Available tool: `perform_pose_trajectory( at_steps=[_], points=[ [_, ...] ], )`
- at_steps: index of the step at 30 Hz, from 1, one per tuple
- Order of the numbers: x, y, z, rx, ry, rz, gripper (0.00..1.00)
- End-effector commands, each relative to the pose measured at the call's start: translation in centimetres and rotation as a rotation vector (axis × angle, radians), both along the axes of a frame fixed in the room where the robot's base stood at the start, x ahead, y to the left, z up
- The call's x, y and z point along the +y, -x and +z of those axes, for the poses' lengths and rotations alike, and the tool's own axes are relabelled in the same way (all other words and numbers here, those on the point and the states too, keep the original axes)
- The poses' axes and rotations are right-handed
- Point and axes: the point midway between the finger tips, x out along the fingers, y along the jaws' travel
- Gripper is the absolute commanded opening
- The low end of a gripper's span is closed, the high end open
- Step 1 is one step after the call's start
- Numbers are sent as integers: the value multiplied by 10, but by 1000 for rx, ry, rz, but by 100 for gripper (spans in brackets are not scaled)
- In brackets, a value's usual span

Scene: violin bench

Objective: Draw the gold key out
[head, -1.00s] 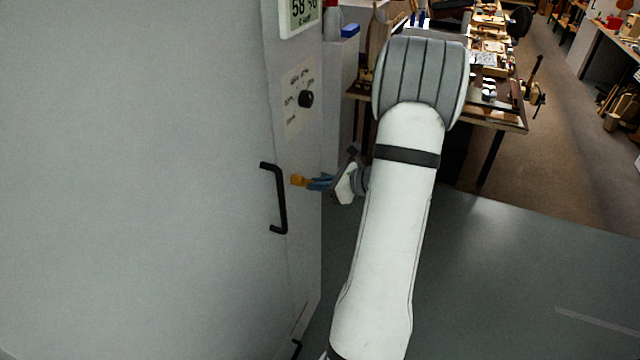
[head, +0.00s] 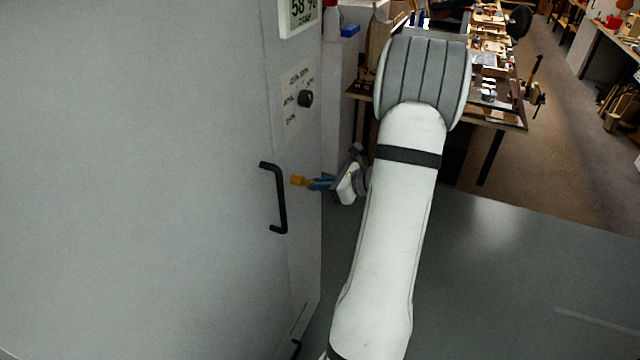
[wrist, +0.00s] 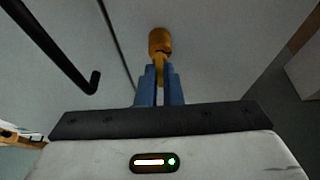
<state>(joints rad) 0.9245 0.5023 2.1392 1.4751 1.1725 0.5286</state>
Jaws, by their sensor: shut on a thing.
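The gold key (wrist: 160,68) shows in the wrist view between the blue fingertips of my gripper (wrist: 160,88). My gripper is shut on it. A round gold piece (wrist: 159,41) sits at the key's far end, against the pale cabinet face. How deep the key sits in it cannot be seen. In the head view the gold piece (head: 298,180) shows at the cabinet front, with my gripper (head: 314,183) reaching it from the right.
A black bar handle (head: 280,200) is just left of the key; it also shows in the wrist view (wrist: 60,50). A dial (head: 306,98) and a display (head: 303,12) are above. A cluttered workbench (head: 500,118) stands behind.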

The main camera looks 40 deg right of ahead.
Motion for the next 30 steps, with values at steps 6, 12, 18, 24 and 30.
perform_pose_trajectory(
  at_steps=[6, 12, 18, 24, 30],
  points=[
    [-2, 3, 0, 0, 0, -1, 0],
    [-4, 5, 0, 0, 0, -3, 0],
    [-5, 7, 0, 0, 0, -3, 0],
    [-5, 7, 0, 0, 0, -2, 0],
    [-6, 8, 0, 0, 0, -2, 0]
  ],
)
